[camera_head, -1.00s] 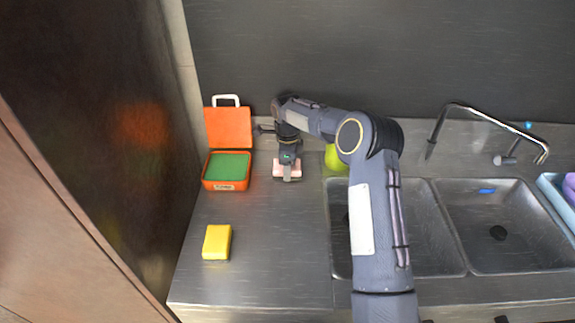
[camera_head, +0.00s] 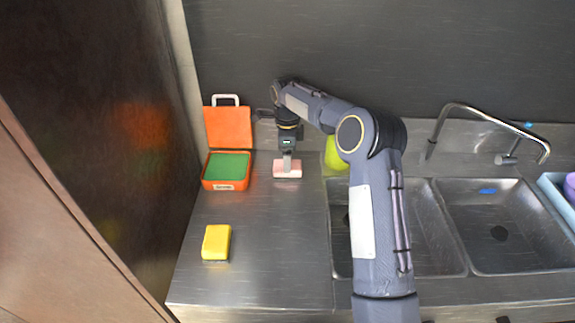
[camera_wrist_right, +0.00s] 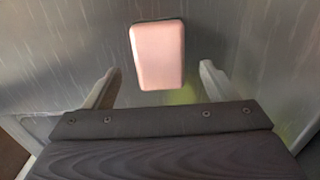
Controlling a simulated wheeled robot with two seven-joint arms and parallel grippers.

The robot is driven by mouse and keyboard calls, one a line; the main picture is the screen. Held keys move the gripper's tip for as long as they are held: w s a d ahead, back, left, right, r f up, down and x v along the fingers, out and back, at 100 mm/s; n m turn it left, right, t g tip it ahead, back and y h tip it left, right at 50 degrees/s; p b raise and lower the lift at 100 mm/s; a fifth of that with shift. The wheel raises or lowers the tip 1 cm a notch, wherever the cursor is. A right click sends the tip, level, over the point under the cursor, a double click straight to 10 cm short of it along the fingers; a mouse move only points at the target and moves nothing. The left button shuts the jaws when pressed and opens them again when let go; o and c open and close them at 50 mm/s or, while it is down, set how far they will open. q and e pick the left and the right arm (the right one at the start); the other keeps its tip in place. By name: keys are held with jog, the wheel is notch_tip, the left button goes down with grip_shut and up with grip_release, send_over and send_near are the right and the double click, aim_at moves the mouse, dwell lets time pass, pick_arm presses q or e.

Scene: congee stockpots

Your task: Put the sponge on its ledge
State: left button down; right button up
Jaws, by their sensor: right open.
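A yellow sponge-like block (camera_head: 216,242) lies on the steel counter at the front left, away from the gripper. A smaller pink block (camera_head: 288,172) lies on the counter farther back; in the right wrist view it is a pink, rounded block (camera_wrist_right: 158,55) with a dark edge. My right gripper (camera_head: 287,161) points down at the pink block. In the right wrist view its fingers stand open (camera_wrist_right: 158,84), with a gap on either side of the block. I cannot tell which surface is the sponge's ledge. My left gripper is not in view.
An open orange box (camera_head: 225,186) with a green inside stands left of the pink block. A yellow-green object (camera_head: 334,155) is partly hidden behind my arm. Two sink basins (camera_head: 490,255) and a tap (camera_head: 436,130) are at right. The counter's middle is clear.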

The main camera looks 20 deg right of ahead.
jog(key=s+r+n+t+y, duration=0.15)
jog(key=s+r+n, duration=0.6)
jog(key=r, duration=0.75)
jog(key=s+a+r+n+t, duration=0.2)
jog(key=s+n, duration=0.2)
jog(key=s, duration=0.9)
jog(key=s+a+f+n, duration=0.2)
jog(key=s+n, duration=0.1)
jog(key=s, duration=0.3)
jog(key=s+a+f+n+t+y, duration=0.1)
jog(key=s+a+f+n, duration=0.2)
jog(key=s, duration=0.3)
jog(key=s+a+f+n+t+y, duration=0.1)
jog(key=s+a+f+n, duration=0.1)
jog(key=s, duration=0.4)
jog(key=shift+s+a+f+n, duration=0.25)
jog(key=shift+f+n, duration=0.45)
jog(key=shift+n, duration=0.35)
